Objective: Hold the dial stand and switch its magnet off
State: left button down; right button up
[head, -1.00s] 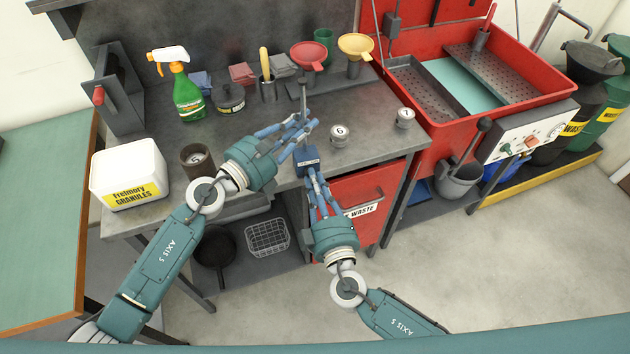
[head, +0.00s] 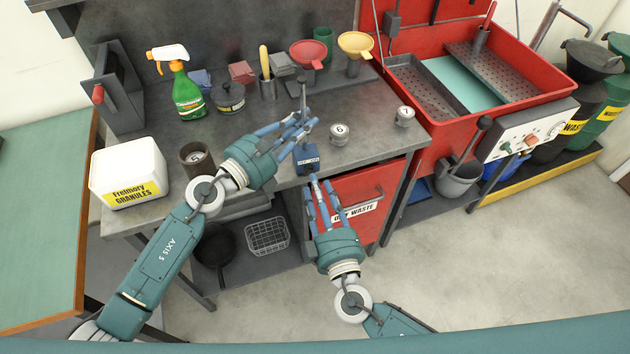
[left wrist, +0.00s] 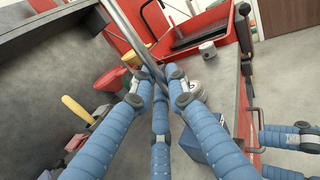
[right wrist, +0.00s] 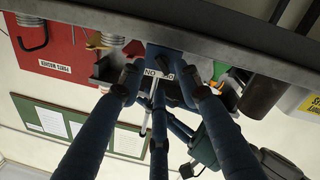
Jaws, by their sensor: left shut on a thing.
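The dial stand has a blue block base (head: 307,156) near the front edge of the grey bench, with a thin upright metal post (head: 303,97). My left gripper (head: 301,127) is shut on the post above the base. In the left wrist view its fingers close around the post (left wrist: 128,32), and the base (left wrist: 207,138) shows beyond them. My right gripper (head: 318,182) is just in front of and below the base. In the right wrist view its fingers (right wrist: 163,88) are spread and empty, facing the lettered base (right wrist: 163,58). The lettering is only partly readable.
Two round weights (head: 339,135) (head: 404,117) stand right of the stand. Funnels (head: 308,56), a spray bottle (head: 186,98) and a granules tub (head: 129,174) stand on the bench. A red waste drawer (head: 365,190) is under the front edge, close to my right gripper.

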jog(key=v, duration=0.9)
pick_arm(q)
jog(key=c, duration=1.6)
grip_release()
jog(key=shift+c, duration=0.2)
jog(key=shift+s, duration=0.1)
